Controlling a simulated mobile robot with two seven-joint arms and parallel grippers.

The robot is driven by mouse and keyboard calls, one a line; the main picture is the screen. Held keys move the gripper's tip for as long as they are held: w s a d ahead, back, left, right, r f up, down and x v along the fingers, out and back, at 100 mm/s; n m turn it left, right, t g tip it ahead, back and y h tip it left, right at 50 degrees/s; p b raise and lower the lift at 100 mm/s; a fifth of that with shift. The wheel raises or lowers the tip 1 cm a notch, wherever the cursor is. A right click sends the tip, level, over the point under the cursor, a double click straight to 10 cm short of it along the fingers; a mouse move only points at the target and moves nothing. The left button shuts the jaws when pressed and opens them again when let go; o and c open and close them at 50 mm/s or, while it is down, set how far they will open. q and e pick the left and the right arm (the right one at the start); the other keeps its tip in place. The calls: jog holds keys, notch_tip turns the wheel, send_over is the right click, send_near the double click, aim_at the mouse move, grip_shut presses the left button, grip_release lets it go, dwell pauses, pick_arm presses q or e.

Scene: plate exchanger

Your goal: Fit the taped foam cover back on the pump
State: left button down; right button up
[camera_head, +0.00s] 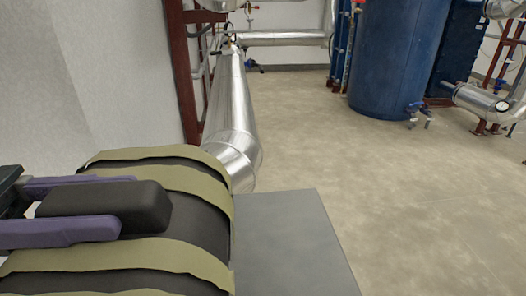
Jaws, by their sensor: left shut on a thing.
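The foam cover (190,208) is a black curved shell with several olive tape bands, at the lower left of the head view. My left gripper (124,207) reaches in from the left with two purple fingers. They are shut on a black padded block on the cover's upper side. The cover's lower and left parts run out of the frame. I cannot make out the pump; whatever lies under the cover is hidden. My right gripper is not in view.
A grey flat-topped block (285,240) stands right beside the cover. A silver clad pipe (232,110) runs behind it, near a dark red steel post (183,75). A large blue tank (397,55) stands at the back. The concrete floor (400,190) at right is clear.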

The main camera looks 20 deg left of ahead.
aim_at(163, 203)
pick_arm(q)
jog(key=x, duration=0.6)
notch_tip(163, 203, down, 4)
jog(key=shift+s+a+r+b, duration=0.1)
jog(key=shift+b, duration=0.95)
jog(key=shift+r, duration=0.1)
jog(key=shift+c, duration=2)
grip_release()
